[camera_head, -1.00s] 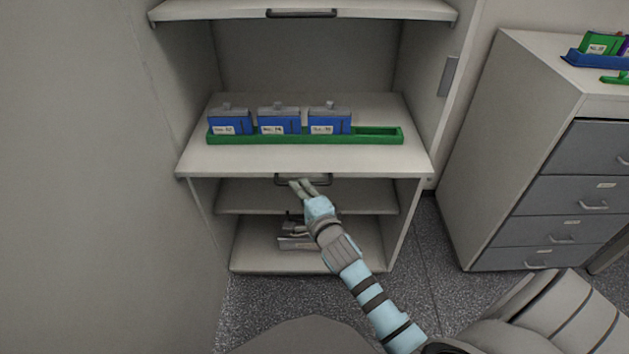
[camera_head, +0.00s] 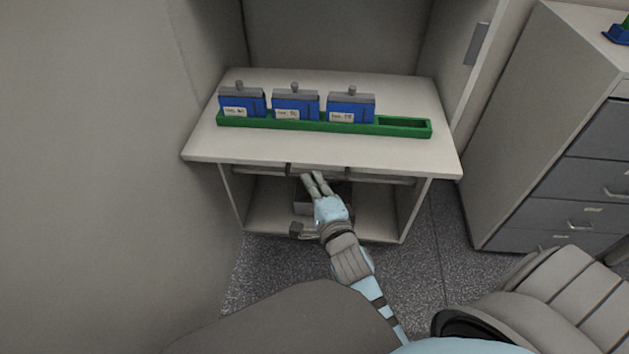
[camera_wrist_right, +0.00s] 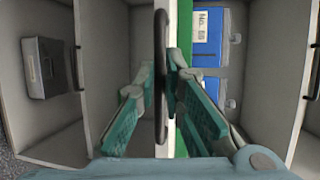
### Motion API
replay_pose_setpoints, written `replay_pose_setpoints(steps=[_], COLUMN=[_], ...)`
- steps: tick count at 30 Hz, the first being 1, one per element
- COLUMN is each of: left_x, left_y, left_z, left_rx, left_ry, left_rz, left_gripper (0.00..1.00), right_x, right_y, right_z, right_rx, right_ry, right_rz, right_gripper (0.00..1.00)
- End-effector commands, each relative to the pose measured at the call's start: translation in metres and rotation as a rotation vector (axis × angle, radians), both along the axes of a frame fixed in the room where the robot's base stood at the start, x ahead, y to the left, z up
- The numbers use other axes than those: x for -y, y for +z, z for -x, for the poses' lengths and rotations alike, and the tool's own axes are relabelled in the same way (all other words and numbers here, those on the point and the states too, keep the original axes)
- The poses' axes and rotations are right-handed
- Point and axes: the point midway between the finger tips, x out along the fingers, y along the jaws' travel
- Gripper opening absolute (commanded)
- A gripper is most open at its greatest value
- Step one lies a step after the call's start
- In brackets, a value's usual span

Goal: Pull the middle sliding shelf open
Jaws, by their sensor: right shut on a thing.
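The middle sliding shelf (camera_head: 205,147) is a pale board with a dark bar handle (camera_head: 300,168) under the middle of its front edge. My right gripper (camera_head: 316,183) is at that handle. In the right wrist view the dark handle (camera_wrist_right: 161,50) runs between the two teal fingers of my right gripper (camera_wrist_right: 168,90), which are shut on it. On the shelf stands a long green tray (camera_head: 405,130) with three blue battery units (camera_head: 295,104) in a row and an empty slot at its right end. My left gripper is not in view.
Below the shelf is an open compartment (camera_head: 262,210) with a grey device, partly hidden by my arm; it shows in the right wrist view (camera_wrist_right: 46,66). A grey drawer cabinet (camera_head: 535,130) stands to the right. The cabinet's side wall is close on the left.

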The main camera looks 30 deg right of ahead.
Motion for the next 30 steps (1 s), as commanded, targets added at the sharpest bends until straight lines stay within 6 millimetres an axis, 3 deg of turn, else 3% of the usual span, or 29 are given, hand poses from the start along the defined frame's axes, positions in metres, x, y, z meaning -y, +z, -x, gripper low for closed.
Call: replay_pose_setpoints(steps=[1, 7, 9, 12, 20, 23, 30], left_x=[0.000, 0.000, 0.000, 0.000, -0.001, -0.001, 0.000], left_y=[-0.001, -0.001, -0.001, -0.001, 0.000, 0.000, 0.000], left_z=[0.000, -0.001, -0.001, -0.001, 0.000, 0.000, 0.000], left_rx=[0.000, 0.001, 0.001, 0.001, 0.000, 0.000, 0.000], left_ry=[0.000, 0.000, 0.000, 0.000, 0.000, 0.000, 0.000], left_rz=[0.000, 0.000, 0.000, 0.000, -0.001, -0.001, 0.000], left_gripper=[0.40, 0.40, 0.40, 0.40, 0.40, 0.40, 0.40], right_x=[0.000, 0.000, 0.000, 0.000, -0.001, -0.003, -0.011], right_y=[-0.010, -0.010, -0.010, -0.009, -0.005, -0.004, 0.002], right_z=[0.003, 0.003, 0.003, 0.002, 0.003, 0.013, 0.060], right_rx=[-0.026, -0.025, -0.026, -0.023, -0.015, -0.016, -0.025], right_ry=[-0.003, -0.003, -0.003, -0.002, 0.001, 0.001, -0.002], right_rz=[-0.005, -0.004, -0.004, -0.003, -0.002, -0.003, -0.008], right_gripper=[0.00, 0.00, 0.19, 0.30, 0.30, 0.30, 0.30])
